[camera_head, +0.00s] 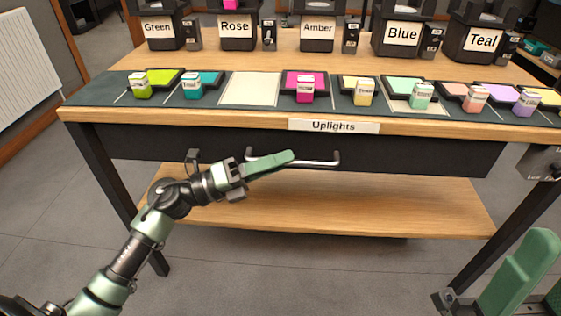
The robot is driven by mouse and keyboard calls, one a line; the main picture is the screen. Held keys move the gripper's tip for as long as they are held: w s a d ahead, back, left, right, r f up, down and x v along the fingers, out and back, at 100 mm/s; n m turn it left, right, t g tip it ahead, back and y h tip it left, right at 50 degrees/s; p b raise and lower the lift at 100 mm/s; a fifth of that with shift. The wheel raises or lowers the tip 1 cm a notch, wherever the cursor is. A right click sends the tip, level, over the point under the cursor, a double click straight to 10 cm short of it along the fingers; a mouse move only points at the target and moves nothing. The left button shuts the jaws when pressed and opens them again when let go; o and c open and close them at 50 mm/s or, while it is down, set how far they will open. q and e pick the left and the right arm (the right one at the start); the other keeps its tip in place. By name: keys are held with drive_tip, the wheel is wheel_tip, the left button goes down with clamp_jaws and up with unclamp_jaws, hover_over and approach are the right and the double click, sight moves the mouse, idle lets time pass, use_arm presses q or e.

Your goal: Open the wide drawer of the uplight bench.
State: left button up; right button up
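The uplight bench (330,52) has a wooden top and a label reading "Uplights" (334,126) on its front edge. Below it is the wide dark drawer (420,157), which looks closed, with a long silver bar handle (322,163). My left gripper (288,159) reaches in from the left, its green finger lying across the left part of the handle and hiding some of it. I cannot tell whether it touches the bar or how far apart its fingers are. My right gripper (543,272) is partly in view at the lower right, its two green fingers apart with nothing seen between them.
A dark strip with several coloured, labelled fader caps, such as a magenta one (305,88), runs along the bench top. Labelled dark lamps, such as Amber (318,30), stand behind. A wooden lower shelf (370,212) and black legs (105,175) frame the space below the drawer.

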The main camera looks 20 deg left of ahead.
use_arm(q)
drive_tip(key=shift+d, duration=0.1)
clamp_jaws()
idle(1.4)
